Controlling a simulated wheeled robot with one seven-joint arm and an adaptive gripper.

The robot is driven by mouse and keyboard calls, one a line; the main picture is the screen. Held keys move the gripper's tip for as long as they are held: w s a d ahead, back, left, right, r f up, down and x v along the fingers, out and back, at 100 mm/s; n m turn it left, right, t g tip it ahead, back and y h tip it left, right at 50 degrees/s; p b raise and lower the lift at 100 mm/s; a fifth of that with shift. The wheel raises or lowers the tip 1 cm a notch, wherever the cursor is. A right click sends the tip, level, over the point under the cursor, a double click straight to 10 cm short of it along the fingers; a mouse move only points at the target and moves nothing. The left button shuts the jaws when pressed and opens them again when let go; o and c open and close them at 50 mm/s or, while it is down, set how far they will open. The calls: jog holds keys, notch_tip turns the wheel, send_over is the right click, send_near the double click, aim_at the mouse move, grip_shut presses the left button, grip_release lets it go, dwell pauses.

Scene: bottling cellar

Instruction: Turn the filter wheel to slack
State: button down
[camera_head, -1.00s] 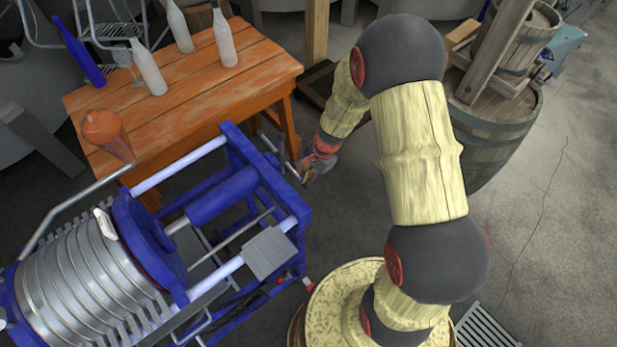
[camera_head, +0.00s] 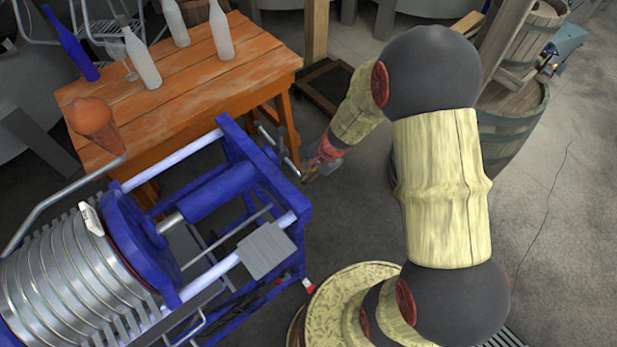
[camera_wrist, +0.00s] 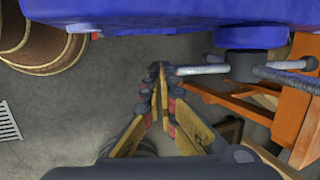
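The filter wheel is a dark hub (camera_wrist: 240,66) with grey metal bar handles, on the end of the blue filter frame. In the wrist view one bar (camera_wrist: 203,70) points left toward my fingertips and another (camera_wrist: 285,75) points right. In the head view the wheel's bar (camera_head: 276,147) slants down along the frame's right end. My gripper (camera_wrist: 159,75) has its fingers drawn together, with at most a thin gap. Its tips are close beside the near bar's end; I see no bar between them. In the head view my gripper (camera_head: 308,173) is small, by the bar's lower end.
The blue filter frame (camera_head: 293,203) with its metal plates (camera_head: 70,275) fills the lower left. An orange wooden table (camera_head: 200,85) with several bottles and an orange cone-shaped thing (camera_head: 95,122) stands behind. A barrel (camera_head: 515,125) stands right. Grey floor (camera_head: 565,225) is open at right.

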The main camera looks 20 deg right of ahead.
jog(key=shift+w+a+f+b, duration=0.1)
jog(key=shift+f+b, duration=2.3)
jog(key=shift+b, duration=1.55)
jog(key=shift+t+y, duration=0.3)
jog(key=shift+t, duration=0.5)
jog(key=shift+d+b+x, duration=0.2)
jog(key=shift+b+x, duration=1.1)
jog(key=shift+b, duration=0.95)
jog(key=shift+d+b+x, duration=0.25)
jog(key=shift+b+x, duration=1.05)
jog(key=shift+b, duration=0.9)
jog(key=shift+w+f, duration=0.1)
jog(key=shift+w, duration=0.1)
